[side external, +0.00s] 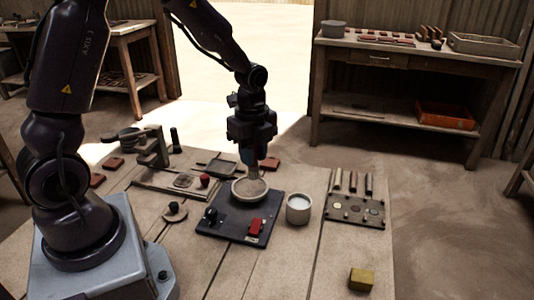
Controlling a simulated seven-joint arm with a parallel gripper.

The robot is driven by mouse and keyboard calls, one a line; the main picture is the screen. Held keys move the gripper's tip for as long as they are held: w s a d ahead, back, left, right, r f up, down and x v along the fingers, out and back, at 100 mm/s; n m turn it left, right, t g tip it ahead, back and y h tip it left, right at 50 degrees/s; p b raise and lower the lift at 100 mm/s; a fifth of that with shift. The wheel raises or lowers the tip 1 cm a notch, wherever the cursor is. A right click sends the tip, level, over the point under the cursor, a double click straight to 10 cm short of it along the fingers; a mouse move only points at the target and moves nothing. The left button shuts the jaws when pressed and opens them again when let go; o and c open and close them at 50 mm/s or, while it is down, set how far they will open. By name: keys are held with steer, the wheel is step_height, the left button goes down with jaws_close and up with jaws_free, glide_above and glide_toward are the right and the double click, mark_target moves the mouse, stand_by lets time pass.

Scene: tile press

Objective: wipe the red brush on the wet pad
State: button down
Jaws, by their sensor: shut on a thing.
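My gripper (250,146) points down and is shut on a brush-like tool (254,173) with a bluish upper part and a pale lower end. I see no clear red on it. The tool is over a round pale pad in a rimmed dish (250,189) on a dark square plate (217,226). I cannot tell whether its tip touches the pad, or whether this is the wet pad.
Farther right is a dark tray (351,211) with round pieces and several upright sticks (353,182). A yellow block (361,279) lies at the front right. A dark metal press (153,148) and red tiles stand at the left.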

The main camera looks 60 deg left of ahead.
steer(key=a+f, duration=0.2)
steer(key=a, duration=0.8)
steer(key=a+f, duration=0.2)
steer(key=a, duration=0.9)
steer(key=shift+s+f, duration=0.15)
steer(key=shift+f, duration=1.3)
steer(key=shift+s+f, duration=0.15)
steer(key=shift+f, duration=1.25)
steer(key=shift+f, duration=0.6)
step_height(320, 180, up, 7)
